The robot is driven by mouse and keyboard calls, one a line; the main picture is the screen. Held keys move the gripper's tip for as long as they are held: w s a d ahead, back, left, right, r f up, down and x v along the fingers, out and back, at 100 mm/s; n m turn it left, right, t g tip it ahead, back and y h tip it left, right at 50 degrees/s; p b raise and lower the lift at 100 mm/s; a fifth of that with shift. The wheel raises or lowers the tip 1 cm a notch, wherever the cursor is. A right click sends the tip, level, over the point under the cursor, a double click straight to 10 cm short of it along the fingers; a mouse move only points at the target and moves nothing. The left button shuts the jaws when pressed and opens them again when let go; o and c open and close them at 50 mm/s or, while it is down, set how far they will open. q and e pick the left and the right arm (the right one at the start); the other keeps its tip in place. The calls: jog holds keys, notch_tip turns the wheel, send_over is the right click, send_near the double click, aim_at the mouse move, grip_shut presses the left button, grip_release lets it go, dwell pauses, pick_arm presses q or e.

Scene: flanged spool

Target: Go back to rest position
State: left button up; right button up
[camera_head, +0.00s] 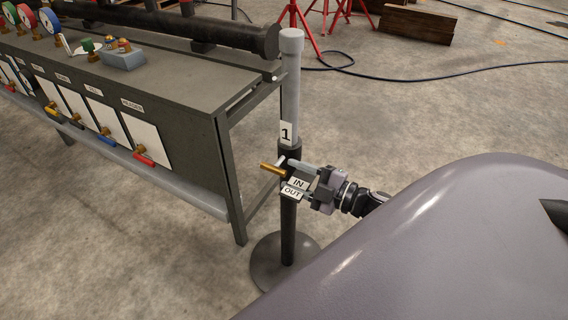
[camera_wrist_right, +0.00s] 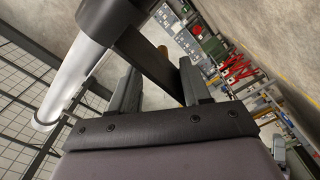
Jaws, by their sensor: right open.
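My right gripper (camera_head: 297,181) is at the upright post (camera_head: 291,95), beside the "IN" (camera_head: 299,183) and "OUT" (camera_head: 292,193) labels and a brass-coloured rod (camera_head: 271,168). Its jaws are open. In the right wrist view, the two fingers (camera_wrist_right: 158,90) stand apart on either side of a dark bar (camera_wrist_right: 146,58) that comes off the post's dark sleeve (camera_wrist_right: 103,18). I cannot tell whether either finger touches the bar. A bit of brass shows behind the bar. My left gripper is not in view.
A grey bench (camera_head: 185,75) with white panels, coloured valve handles and gauges stands left of the post. A black flanged pipe (camera_head: 205,30) lies on it. The post's round base (camera_head: 283,262) is on the floor.

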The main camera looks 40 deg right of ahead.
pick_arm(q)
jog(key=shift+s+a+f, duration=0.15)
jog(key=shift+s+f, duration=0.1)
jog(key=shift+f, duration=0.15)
pick_arm(e)
jog(key=shift+v, duration=0.75)
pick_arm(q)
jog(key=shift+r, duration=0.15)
pick_arm(e)
jog(key=shift+s, duration=0.1)
